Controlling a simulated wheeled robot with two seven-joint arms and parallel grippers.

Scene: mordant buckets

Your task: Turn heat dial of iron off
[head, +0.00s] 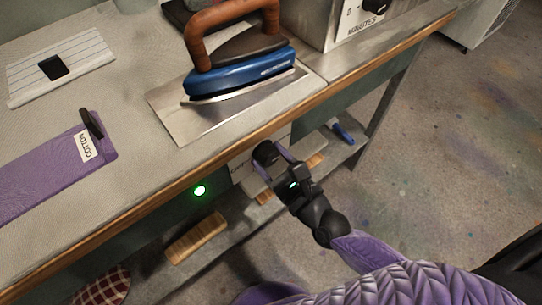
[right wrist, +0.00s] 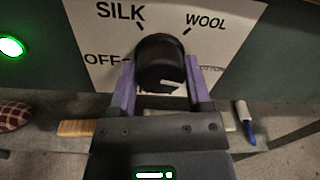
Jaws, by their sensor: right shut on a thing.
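The black heat dial (right wrist: 160,58) sits on a white plate (right wrist: 218,38) marked OFF, SILK and WOOL, with a further label at right partly hidden by a finger. A small pale mark shows low on the dial, right of its middle; I cannot tell for sure which label the dial points to. My right gripper (right wrist: 161,80) is shut on the dial, one purple finger on each side. In the head view my right gripper (head: 274,162) reaches the dial (head: 264,153) below the table edge. The blue iron (head: 240,72) with a brown handle rests on a metal sheet (head: 180,120).
A green lamp (head: 199,190) glows on the panel left of the dial. The wooden table edge (head: 150,205) runs just above my right gripper. A lower shelf holds a wooden block (head: 196,238) and a blue-handled thing (head: 341,131). A purple cotton strip (head: 50,182) lies on the table.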

